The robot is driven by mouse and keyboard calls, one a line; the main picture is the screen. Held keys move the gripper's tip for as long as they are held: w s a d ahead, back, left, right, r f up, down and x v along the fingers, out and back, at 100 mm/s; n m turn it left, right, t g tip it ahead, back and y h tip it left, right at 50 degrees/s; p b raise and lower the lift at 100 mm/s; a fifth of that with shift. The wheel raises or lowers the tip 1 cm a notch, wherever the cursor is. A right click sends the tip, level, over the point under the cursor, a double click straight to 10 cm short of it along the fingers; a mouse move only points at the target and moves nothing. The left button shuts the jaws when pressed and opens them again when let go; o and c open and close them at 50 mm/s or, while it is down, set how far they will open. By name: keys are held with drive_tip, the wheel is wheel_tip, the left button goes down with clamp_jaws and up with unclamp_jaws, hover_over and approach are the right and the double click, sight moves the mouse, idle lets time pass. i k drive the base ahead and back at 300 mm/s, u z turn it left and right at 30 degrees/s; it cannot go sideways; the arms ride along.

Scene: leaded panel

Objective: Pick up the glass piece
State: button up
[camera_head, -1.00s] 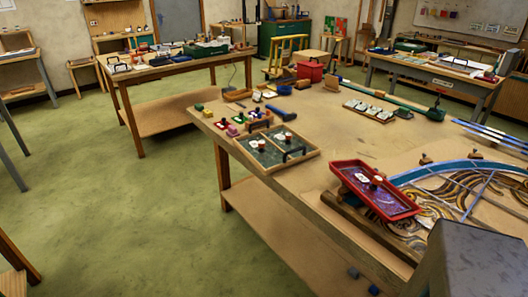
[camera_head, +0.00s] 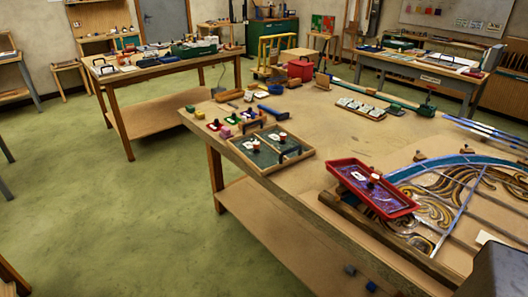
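A red tray (camera_head: 412,207) holds a purple, glass-like sheet (camera_head: 381,197) with a knob and a pale label. The leaded panel (camera_head: 455,205) has a blue curved border and amber swirls. I cannot tell which one is the glass piece. A dark block at the lower right looks like part of my arm; my gripper's fingers are not visible.
The red tray's near side reaches close to the bench's front edge. A rack of pale pieces (camera_head: 361,108), a red box (camera_head: 300,70) and long blue strips (camera_head: 485,131) stand further back. Open green floor (camera_head: 110,220) lies left of the bench.

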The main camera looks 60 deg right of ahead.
sight(262, 156)
drive_tip(key=u, duration=0.05)
drive_tip(key=i, duration=1)
drive_tip(key=z, duration=0.05)
